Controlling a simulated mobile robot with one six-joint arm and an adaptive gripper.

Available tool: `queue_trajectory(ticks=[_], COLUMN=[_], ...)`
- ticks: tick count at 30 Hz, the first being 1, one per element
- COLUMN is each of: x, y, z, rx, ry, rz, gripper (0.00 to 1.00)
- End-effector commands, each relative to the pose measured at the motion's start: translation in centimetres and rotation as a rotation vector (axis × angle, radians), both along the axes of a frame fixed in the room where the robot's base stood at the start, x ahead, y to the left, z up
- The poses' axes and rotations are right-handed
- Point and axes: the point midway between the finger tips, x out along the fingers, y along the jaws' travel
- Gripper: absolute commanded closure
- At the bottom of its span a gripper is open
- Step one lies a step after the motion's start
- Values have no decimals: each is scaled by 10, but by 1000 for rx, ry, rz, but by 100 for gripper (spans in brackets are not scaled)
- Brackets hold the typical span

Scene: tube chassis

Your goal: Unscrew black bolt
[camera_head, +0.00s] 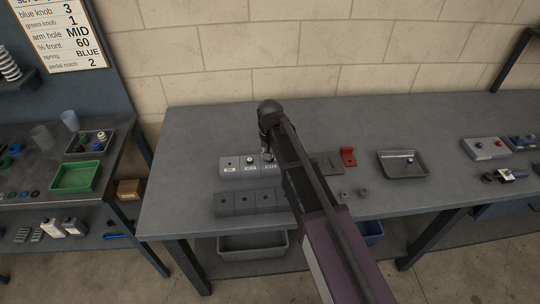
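A light grey block (230,166) with several labelled positions sits on the middle table. A small dark-and-light bolt or knob (250,159) stands on its middle position. My gripper (267,152) points down at the block's right-hand labelled position, at or just above it. My arm crosses the picture from the lower right and hides part of the block and what lies behind. I cannot make out a black bolt for certain, and the fingers are too small to tell open from shut.
A darker block (228,204) with holes lies in front. To the right are a red bracket (348,156), a grey tray (403,170) and two small round parts. The left table holds a green tray (75,178). The table's back left is clear.

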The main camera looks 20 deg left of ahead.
Motion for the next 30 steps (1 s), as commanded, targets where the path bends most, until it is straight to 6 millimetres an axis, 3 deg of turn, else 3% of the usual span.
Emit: queue_trajectory(ticks=[13, 30], x=[-2, -2], y=[-1, -1], z=[-1, 0], rx=[-2, -2], ry=[3, 4], rz=[40, 425], gripper=[100, 100])
